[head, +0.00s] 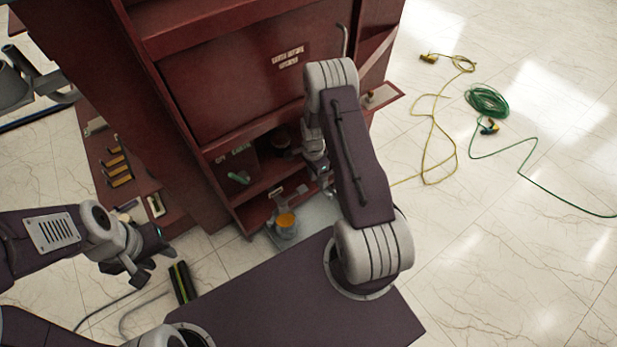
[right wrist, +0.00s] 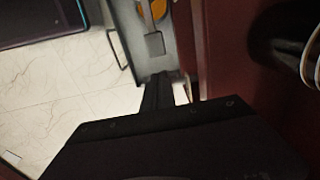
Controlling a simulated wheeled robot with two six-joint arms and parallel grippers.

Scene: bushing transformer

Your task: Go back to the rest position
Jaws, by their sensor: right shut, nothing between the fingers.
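My right arm reaches over to the red cabinet (head: 235,75) in the head view. My right gripper (right wrist: 157,92) shows in the right wrist view as dark fingers closed together with nothing between them. It is in front of the grey tray-like unit with an orange round part (right wrist: 152,10). In the head view my right gripper is mostly hidden by its own arm, beside the cabinet's lower shelf. My left gripper (head: 148,264) is at the left, its fingers apart and empty, above the floor beside the cabinet.
The lower shelf holds a green-handled item (head: 238,178). A grey unit with an orange part (head: 286,222) stands below. A black and green item (head: 182,283) lies near my base.

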